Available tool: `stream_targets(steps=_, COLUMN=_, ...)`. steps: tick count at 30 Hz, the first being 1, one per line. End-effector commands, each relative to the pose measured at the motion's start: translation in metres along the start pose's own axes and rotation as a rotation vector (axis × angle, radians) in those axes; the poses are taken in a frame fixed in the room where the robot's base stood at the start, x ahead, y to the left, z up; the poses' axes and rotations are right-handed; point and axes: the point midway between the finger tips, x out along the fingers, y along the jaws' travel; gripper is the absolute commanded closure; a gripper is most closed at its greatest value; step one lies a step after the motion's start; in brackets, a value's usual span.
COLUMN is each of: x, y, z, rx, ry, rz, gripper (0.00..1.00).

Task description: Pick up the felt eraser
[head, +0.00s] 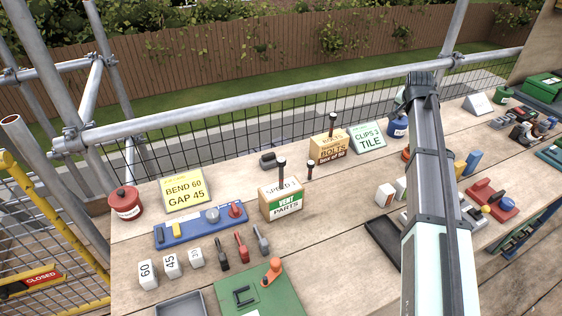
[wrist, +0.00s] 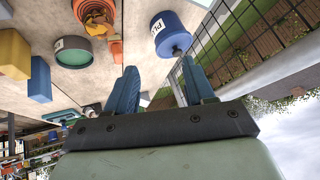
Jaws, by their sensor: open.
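A small dark grey block (head: 268,160) lies on the bench near the back edge, behind the vent parts box, and looks like the felt eraser. I cannot be sure of this at its size. I cannot make it out in the wrist view. My gripper (wrist: 158,68) shows two blue fingers spread apart, with nothing between them. In the head view my arm reaches over the right part of the bench, well to the right of the dark block, and the fingers cannot be made out there.
The vent parts box (head: 281,200) and bolts box (head: 328,145) carry upright dark-handled pieces. A yellow sign (head: 186,191), red pot (head: 125,203) and blue tool rack (head: 201,226) stand at left. A blue pot (wrist: 171,35) is near my fingers. Scaffold rails and mesh border the back.

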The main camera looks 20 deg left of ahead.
Motion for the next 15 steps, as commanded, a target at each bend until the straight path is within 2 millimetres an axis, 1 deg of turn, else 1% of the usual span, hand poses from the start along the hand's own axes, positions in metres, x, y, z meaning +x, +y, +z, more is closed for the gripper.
stream_targets(steps=1, x=-0.011, y=-0.027, z=0.015, rx=0.032, ry=-0.02, rz=-0.02, gripper=0.47)
stream_targets(steps=2, x=-0.017, y=-0.04, z=0.023, rx=0.055, ry=-0.035, rz=-0.028, gripper=0.47)
stream_targets(steps=3, x=-0.025, y=-0.058, z=0.035, rx=0.087, ry=-0.053, rz=-0.039, gripper=0.47)
stream_targets(steps=5, x=-0.038, y=-0.083, z=0.052, rx=0.134, ry=-0.082, rz=-0.053, gripper=0.47)
stream_targets(steps=6, x=-0.048, y=-0.1, z=0.064, rx=0.164, ry=-0.103, rz=-0.061, gripper=0.47)
stream_targets(steps=8, x=-0.061, y=-0.124, z=0.083, rx=0.21, ry=-0.134, rz=-0.071, gripper=0.47)
stream_targets(steps=9, x=-0.071, y=-0.139, z=0.096, rx=0.239, ry=-0.155, rz=-0.075, gripper=0.47)
stream_targets(steps=11, x=-0.086, y=-0.161, z=0.115, rx=0.281, ry=-0.187, rz=-0.08, gripper=0.47)
stream_targets(steps=12, x=-0.096, y=-0.175, z=0.128, rx=0.309, ry=-0.209, rz=-0.083, gripper=0.47)
stream_targets(steps=14, x=-0.111, y=-0.194, z=0.147, rx=0.347, ry=-0.241, rz=-0.081, gripper=0.47)
stream_targets(steps=15, x=-0.12, y=-0.206, z=0.16, rx=0.37, ry=-0.263, rz=-0.078, gripper=0.47)
